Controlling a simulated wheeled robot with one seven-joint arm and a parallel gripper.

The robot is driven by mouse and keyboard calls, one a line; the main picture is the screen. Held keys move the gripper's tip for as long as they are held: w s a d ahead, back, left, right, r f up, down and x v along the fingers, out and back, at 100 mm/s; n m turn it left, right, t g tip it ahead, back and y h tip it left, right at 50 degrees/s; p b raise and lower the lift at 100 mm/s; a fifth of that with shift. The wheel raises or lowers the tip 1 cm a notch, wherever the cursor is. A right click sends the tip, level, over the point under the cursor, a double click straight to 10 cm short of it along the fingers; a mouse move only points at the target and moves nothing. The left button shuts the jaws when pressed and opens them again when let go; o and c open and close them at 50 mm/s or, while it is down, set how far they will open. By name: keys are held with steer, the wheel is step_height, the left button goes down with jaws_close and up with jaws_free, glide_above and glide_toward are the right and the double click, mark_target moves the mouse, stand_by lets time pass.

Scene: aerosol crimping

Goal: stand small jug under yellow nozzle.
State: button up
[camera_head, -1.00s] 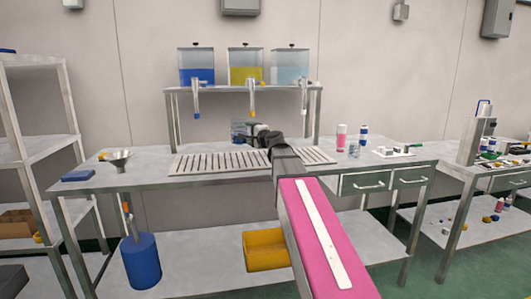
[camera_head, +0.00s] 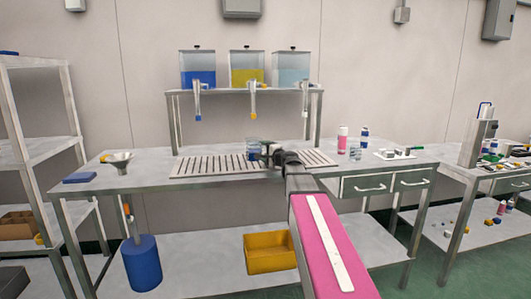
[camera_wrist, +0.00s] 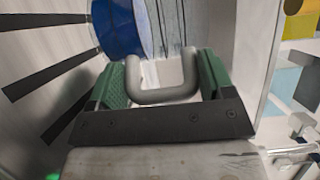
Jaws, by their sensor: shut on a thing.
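The small jug (camera_head: 253,147) is clear with a blue part; in the wrist view its blue part (camera_wrist: 120,25) and clear wall show at the top. Its grey U-shaped handle (camera_wrist: 162,96) lies between the green fingers of my gripper (camera_wrist: 163,78). My gripper, also in the head view (camera_head: 273,151), is shut on this handle, to the right of the jug. The yellow nozzle (camera_head: 253,116) hangs from the middle tank, and the jug appears below it in the picture. I cannot tell whether the jug touches the slotted grate (camera_head: 205,164) or its exact depth under the nozzle.
A blue nozzle (camera_head: 198,117) hangs left and a clear one (camera_head: 305,100) right. The dispenser shelf (camera_head: 225,93) stands over the grate. A funnel (camera_head: 118,162) stands left. A pink bottle (camera_head: 342,138) and clear beakers (camera_head: 355,153) stand right. The grate's left part is free.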

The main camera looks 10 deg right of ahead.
steer(key=o, duration=0.8)
steer(key=shift+f, duration=0.1)
steer(key=shift+s, duration=0.2)
steer(key=v, duration=1.1)
steer(key=shift+s+d, duration=0.25)
steer(key=shift+s, duration=0.05)
